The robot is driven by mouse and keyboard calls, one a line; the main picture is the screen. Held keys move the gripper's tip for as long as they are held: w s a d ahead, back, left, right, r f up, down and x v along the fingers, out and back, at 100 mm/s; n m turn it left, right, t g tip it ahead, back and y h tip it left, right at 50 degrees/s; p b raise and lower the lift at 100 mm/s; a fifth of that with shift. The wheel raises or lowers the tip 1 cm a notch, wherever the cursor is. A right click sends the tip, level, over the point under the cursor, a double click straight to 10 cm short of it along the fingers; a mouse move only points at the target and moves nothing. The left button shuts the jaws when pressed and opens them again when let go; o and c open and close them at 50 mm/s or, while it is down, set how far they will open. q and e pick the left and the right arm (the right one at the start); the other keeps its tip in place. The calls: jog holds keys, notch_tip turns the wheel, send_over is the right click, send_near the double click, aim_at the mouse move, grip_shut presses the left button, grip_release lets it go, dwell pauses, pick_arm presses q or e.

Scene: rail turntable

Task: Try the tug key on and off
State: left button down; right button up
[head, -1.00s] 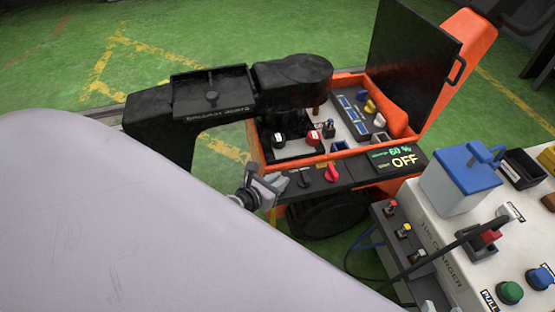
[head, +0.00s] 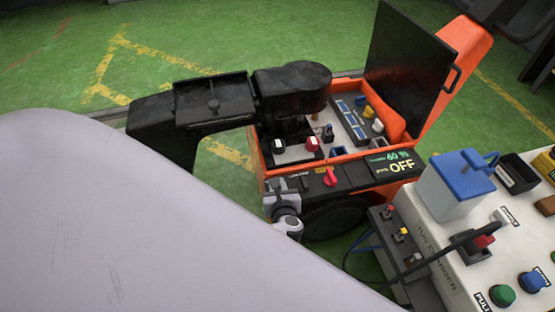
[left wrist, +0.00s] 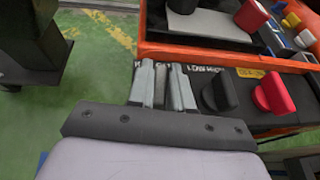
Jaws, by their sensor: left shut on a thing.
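The orange tug (head: 300,162) has a dark front panel with a display (head: 391,164) that reads 60 % and OFF. My left gripper (head: 283,190) is at the left end of this panel. In the left wrist view its grey fingers (left wrist: 163,88) are close together at the panel, shut on the tug key, which the fingers almost wholly hide. A black knob (left wrist: 219,92) and a red knob (left wrist: 272,92) stand to the right of the fingers, apart from them. The red knob also shows in the head view (head: 331,177). My right gripper is in neither view.
The tug's dark lid (head: 412,50) stands open above its tray of parts. A white charger (head: 455,235) with a blue-topped box (head: 455,187) and coloured buttons stands at the right. A large pale surface fills the lower left. Green floor lies behind.

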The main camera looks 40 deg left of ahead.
pick_arm(q)
jog(key=shift+n+g+y, duration=0.3)
jog(key=shift+n, duration=0.1)
jog(key=shift+n+g, duration=0.3)
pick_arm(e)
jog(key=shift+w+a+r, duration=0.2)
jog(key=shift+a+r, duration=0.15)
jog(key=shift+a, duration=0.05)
pick_arm(q)
jog(key=shift+y, duration=0.3)
jog(key=c, duration=1.1)
grip_release()
jog(key=shift+r, duration=0.1)
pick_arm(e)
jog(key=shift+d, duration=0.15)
